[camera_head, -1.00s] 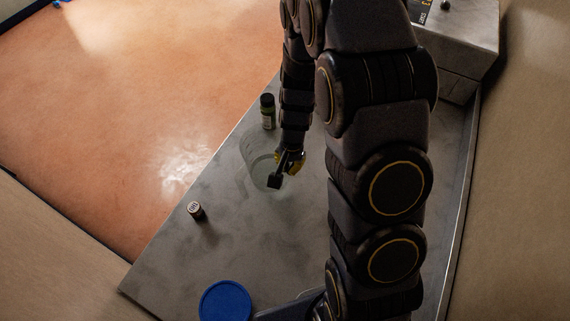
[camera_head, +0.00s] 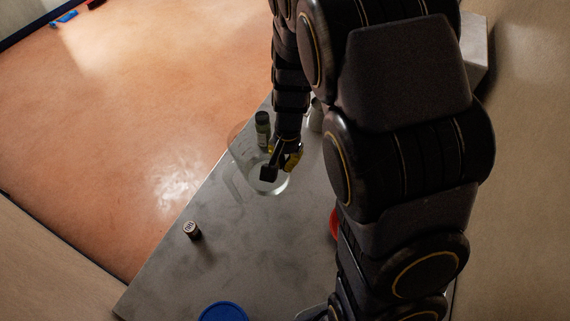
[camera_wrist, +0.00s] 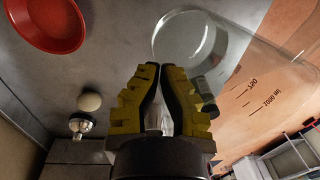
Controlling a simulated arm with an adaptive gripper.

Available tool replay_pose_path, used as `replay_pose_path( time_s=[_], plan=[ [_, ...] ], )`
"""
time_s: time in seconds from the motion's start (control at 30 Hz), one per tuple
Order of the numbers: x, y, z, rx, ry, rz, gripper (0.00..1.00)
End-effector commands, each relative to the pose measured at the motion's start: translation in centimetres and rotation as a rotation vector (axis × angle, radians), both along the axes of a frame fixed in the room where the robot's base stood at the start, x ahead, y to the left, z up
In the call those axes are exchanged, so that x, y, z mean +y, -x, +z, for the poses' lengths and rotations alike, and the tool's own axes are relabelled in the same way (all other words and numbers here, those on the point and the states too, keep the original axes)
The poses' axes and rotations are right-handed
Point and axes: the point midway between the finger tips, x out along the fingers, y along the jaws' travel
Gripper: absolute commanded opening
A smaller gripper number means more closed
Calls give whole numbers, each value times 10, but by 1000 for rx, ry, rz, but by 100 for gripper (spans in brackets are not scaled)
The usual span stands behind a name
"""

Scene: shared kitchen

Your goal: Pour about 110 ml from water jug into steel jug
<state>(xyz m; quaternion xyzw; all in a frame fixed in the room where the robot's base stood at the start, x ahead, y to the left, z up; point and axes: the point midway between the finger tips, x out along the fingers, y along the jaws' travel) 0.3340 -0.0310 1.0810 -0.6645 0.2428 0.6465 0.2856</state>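The water jug (camera_head: 243,172) is clear, with dark volume marks. It shows at the upper right in the wrist view (camera_wrist: 240,58), with its round base near the top centre. My gripper (camera_head: 277,165) is at the jug's right side. Its yellow fingers (camera_wrist: 166,72) are close together, apparently shut on the jug's handle, which is mostly hidden between them. The jug looks tilted and off the counter. A pale grey vessel (camera_head: 316,117) beside my arm may be the steel jug. My arm hides part of it and I cannot be sure.
A dark green bottle (camera_head: 262,131) stands just behind the jug. A small brown jar (camera_head: 192,231) and a blue round item (camera_head: 223,313) are on the grey counter (camera_head: 235,265). A red bowl (camera_wrist: 46,22) is partly behind my arm in the head view.

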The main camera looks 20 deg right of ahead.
Motion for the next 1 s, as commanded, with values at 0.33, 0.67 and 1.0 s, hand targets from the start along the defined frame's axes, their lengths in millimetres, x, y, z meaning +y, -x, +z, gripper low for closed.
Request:
replay_pose_path(
  time_s=[0.33, 0.67, 1.0],
  plan=[
    [0, -1, 41, -8, -2, -2, 0],
    [-2, -14, 62, -10, -9, -47, 0],
    [-11, -61, 64, -26, -24, -222, 0]
  ],
)
